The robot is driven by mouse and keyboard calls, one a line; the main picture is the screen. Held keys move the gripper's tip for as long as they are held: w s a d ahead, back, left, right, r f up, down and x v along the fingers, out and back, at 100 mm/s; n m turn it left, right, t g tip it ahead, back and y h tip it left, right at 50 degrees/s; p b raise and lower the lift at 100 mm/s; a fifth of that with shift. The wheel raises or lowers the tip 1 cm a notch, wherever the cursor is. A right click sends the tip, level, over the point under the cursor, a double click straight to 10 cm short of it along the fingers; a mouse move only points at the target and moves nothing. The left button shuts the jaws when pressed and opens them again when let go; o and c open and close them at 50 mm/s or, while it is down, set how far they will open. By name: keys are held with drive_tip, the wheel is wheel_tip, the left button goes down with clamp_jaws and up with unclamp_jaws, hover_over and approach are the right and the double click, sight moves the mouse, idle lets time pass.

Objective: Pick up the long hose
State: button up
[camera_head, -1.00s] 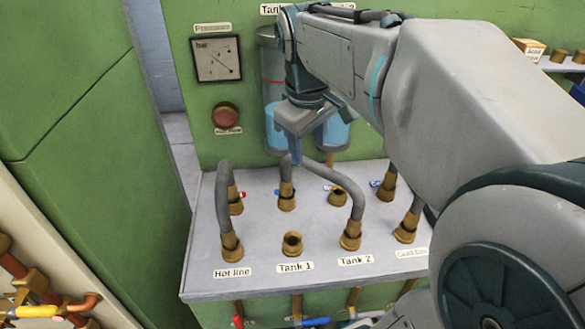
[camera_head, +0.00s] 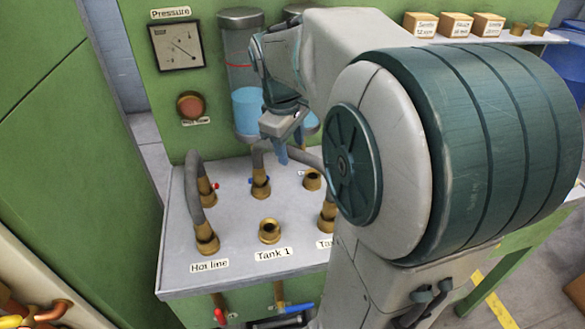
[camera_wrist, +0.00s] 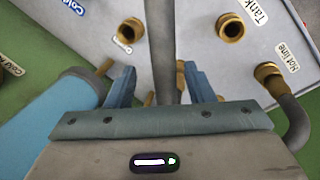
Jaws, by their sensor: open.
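The long grey hose (camera_head: 311,156) arches from a brass fitting at the back of the grey panel to a front fitting at Tank 2, partly hidden by my arm. My gripper (camera_head: 283,153) is over the arch, pointing down. In the wrist view my gripper (camera_wrist: 160,72) has its two blue fingers apart, and the hose (camera_wrist: 163,45) runs up the picture between them. It shows clear space on both sides. I cannot tell how far down the fingers reach beside it.
A shorter hose (camera_head: 194,188) stands at Hot line on the left. An empty brass fitting (camera_head: 269,231) is at Tank 1. A clear tank with blue liquid (camera_head: 246,108) stands just behind my gripper. Small boxes (camera_head: 457,24) line a shelf at right.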

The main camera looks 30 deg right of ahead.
sight(291, 158)
wheel_tip(291, 158, down, 4)
drive_tip(key=shift+w+d+f, duration=0.1)
drive_tip(key=shift+w+f, duration=0.05)
clamp_jaws()
idle(0.3)
